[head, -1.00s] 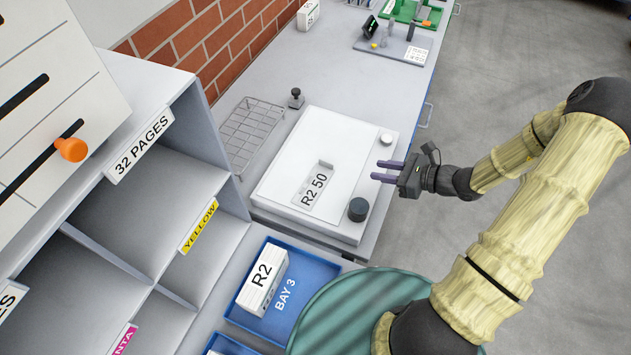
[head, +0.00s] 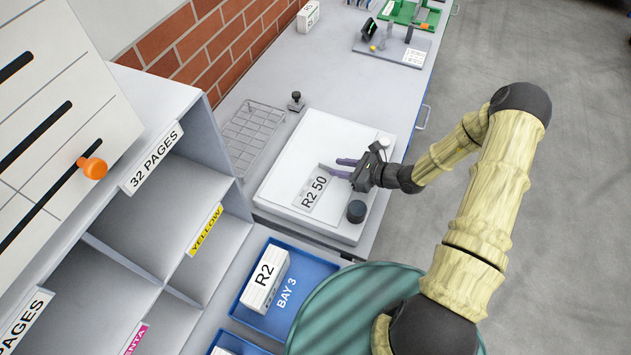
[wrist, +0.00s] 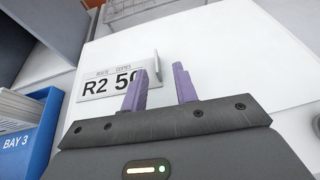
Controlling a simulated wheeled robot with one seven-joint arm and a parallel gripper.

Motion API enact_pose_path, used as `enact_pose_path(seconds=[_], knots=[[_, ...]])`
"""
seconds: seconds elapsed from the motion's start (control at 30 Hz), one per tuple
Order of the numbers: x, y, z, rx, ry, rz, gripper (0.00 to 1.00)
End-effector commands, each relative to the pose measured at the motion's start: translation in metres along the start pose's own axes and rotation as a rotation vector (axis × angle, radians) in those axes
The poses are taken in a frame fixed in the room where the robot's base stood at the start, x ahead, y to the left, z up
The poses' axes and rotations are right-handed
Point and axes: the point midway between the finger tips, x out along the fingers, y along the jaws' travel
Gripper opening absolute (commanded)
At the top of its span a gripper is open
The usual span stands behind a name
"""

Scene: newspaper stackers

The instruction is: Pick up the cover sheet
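The cover sheet (head: 312,193) is a small pale card marked "R2 50". It lies on the white board (head: 284,192) of the bench unit, with a raised tab at its far end. In the wrist view the cover sheet (wrist: 108,82) shows ahead and to the left, and its tab (wrist: 156,66) stands up just beyond the fingers. My gripper (head: 342,167) is open and empty, with its purple fingers over the board near the tab. In the wrist view my gripper (wrist: 160,82) has a clear gap between the fingers, and the left finger hides the sheet's right end.
A black knob (head: 356,211) stands at the board's front corner. A wire rack (head: 250,137) and a small stamp (head: 296,101) lie behind. A blue tray (head: 302,268) marked "BAY 3" holds an "R2" stack (head: 265,280). Grey shelves (head: 165,215) stand left.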

Motion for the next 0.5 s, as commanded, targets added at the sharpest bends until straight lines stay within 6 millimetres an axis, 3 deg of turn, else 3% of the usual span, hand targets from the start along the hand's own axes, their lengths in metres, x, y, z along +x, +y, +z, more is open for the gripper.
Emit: enact_pose_path(seconds=[0.33, 0.5], knots=[[0.002, 0.0, 0.001, -0.001, -0.001, 0.001, 0.29], [0.018, 0.003, 0.007, 0.0, -0.001, 0.003, 0.29]])
